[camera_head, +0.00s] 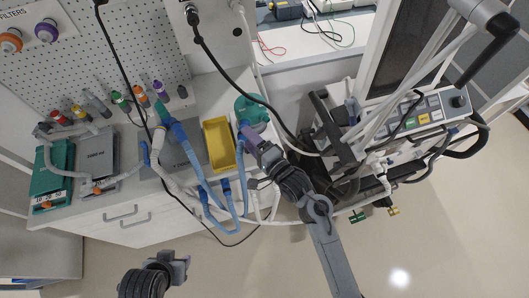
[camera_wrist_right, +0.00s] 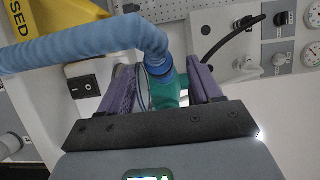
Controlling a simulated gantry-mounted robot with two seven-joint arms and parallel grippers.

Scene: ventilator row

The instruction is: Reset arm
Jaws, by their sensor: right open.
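My right arm comes in from the lower right in the head view. Its purple-fingered gripper (camera_head: 246,132) is at the teal round device (camera_head: 252,108) on the counter. In the right wrist view the two purple fingers (camera_wrist_right: 163,82) stand apart. A teal part (camera_wrist_right: 166,88) and the end of a blue corrugated hose (camera_wrist_right: 85,45) show between them; I cannot tell whether the fingers touch either. My left gripper (camera_head: 182,262) is at the bottom of the head view, over the floor and clear of the counter; its finger opening is not clear.
A yellow tray (camera_head: 218,144) and blue hoses (camera_head: 187,148) lie left of my right gripper. A ventilator cart (camera_head: 416,118) with cables stands right. Green and grey boxes (camera_head: 52,172) sit at the counter's left. Floor (camera_head: 440,240) at lower right is clear.

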